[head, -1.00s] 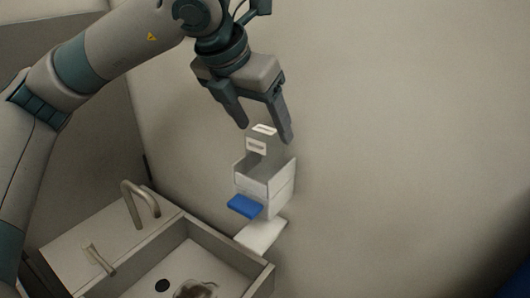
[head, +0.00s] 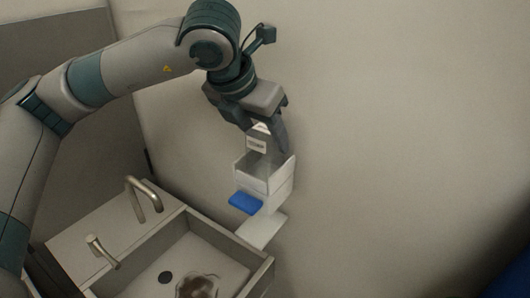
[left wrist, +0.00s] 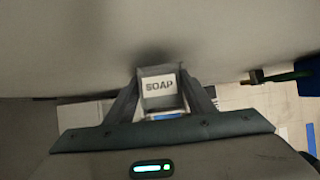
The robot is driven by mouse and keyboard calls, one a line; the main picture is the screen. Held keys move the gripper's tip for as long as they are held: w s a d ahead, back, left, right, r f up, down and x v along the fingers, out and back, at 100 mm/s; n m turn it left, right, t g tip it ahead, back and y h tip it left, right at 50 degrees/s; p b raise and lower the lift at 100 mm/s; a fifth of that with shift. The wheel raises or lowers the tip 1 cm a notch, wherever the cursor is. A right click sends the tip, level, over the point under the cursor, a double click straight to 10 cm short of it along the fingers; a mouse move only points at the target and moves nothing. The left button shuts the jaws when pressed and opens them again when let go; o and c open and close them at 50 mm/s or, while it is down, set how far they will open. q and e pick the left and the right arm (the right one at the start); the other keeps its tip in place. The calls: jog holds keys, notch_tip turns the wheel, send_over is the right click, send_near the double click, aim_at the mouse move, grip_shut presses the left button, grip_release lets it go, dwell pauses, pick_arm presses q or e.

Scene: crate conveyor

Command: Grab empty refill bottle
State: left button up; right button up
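The refill bottle (head: 257,143), greyish with a white label, stands upright in the top of a white wall dispenser (head: 279,200). In the left wrist view the bottle (left wrist: 160,88) shows its label "SOAP". My left gripper (head: 262,135) points down at the bottle's upper part. Its fingers are open, one on each side of the bottle; whether they touch it is unclear. The bottle's lower part is hidden inside the dispenser. My right gripper is not in view.
The dispenser has a blue lever (head: 245,204) and a white ledge (head: 262,232) below it. A sink (head: 185,248) with a faucet (head: 143,196) lies at lower left, with a brownish round thing (head: 197,286) in the basin. The wall to the right is bare.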

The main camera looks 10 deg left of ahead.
pick_arm(q)
jog(key=c, duration=0.5)
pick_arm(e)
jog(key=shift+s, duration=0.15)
